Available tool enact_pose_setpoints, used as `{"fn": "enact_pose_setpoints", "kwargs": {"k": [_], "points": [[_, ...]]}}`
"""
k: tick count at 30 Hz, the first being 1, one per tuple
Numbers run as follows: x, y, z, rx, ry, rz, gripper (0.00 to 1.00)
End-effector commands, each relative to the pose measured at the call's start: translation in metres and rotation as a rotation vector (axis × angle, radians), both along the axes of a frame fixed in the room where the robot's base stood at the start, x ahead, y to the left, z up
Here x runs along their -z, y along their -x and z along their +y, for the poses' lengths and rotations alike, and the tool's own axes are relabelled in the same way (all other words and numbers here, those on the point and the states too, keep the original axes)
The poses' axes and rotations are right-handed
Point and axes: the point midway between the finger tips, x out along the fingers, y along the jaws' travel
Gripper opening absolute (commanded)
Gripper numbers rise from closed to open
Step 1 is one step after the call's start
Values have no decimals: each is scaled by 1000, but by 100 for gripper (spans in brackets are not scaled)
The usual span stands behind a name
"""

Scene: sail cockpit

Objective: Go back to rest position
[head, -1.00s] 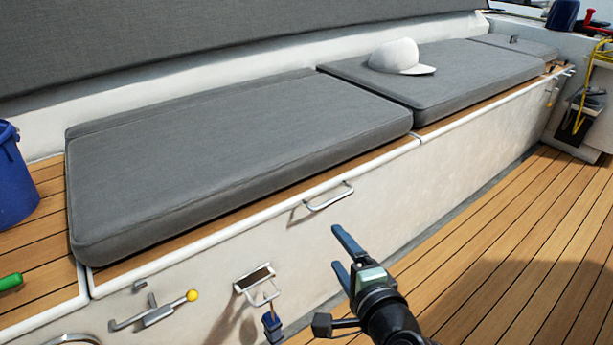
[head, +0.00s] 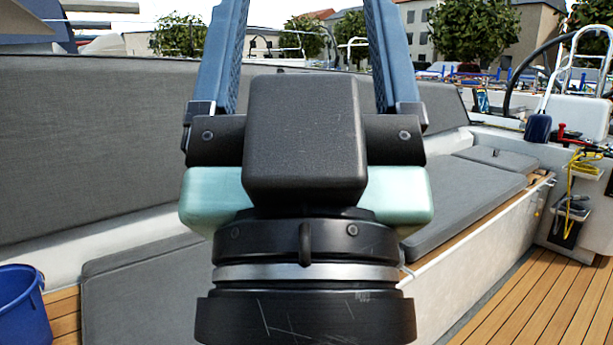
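My gripper (head: 306,22) is close in front of the head camera and points upward. Its two blue fingers stand wide apart, with nothing between them. The fingertips run out of the top of the picture. The dark wrist and pale green gripper body cover the middle of the view.
Grey bench cushions (head: 140,295) lie behind my gripper, below a long grey backrest (head: 95,150). A blue bucket (head: 22,305) stands at lower left. A steering wheel (head: 535,85) and a yellow rope (head: 585,165) are at right. The wooden deck (head: 535,305) at lower right looks clear.

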Motion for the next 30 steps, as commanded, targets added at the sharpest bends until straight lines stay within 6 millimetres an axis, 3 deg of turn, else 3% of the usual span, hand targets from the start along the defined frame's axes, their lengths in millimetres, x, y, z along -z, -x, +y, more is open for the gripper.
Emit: {"fn": "enact_pose_setpoints", "kwargs": {"k": [1,21,27,30], "points": [[-34,0,0,-1,-1,1,80],[-242,-2,0,-6,-3,6,80],[-294,-2,0,-6,-3,6,80],[-310,-2,0,-6,-2,6,80]]}}
